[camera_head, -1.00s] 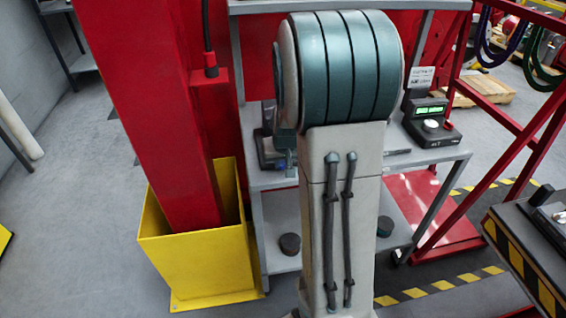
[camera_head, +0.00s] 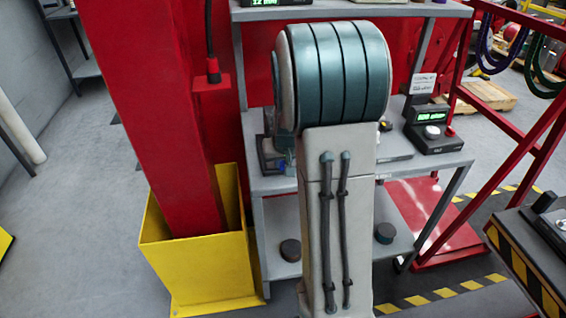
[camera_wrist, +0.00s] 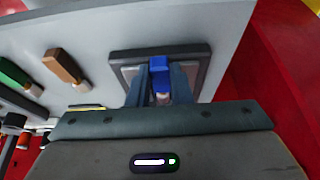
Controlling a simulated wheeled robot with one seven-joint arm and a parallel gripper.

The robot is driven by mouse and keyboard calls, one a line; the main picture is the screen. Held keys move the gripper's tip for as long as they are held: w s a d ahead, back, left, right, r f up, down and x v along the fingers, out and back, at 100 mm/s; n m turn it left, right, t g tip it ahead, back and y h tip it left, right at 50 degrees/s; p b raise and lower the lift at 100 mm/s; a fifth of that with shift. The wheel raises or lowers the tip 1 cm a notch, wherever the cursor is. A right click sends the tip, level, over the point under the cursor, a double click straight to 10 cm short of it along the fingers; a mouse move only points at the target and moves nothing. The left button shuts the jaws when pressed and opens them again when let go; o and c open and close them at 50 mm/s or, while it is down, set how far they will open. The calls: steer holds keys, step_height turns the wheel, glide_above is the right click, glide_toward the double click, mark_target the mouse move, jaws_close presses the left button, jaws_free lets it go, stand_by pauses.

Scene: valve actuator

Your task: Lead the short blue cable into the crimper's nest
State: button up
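In the wrist view my gripper (camera_wrist: 161,90) has its two grey-blue fingers close on either side of the short blue cable (camera_wrist: 159,66), and it appears shut on it. The cable's pale end shows low between the fingers. Behind the fingertips is a dark-framed block with a grey face (camera_wrist: 128,73); the gap between cable and block cannot be judged. In the head view a small blue spot shows beside a dark device (camera_head: 268,155) on the shelf's left, with my arm hiding part of it. I cannot tell for certain which device is the crimper; no nest is clearly visible.
In the head view a device with a lit display (camera_head: 431,126) stands at right. A red column (camera_head: 155,110) in a yellow guard (camera_head: 205,265) stands left.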

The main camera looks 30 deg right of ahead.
steer(key=o, duration=0.4)
steer(key=shift+c, duration=0.2)
steer(key=v, duration=1.3)
steer(key=shift+r, duration=0.4)
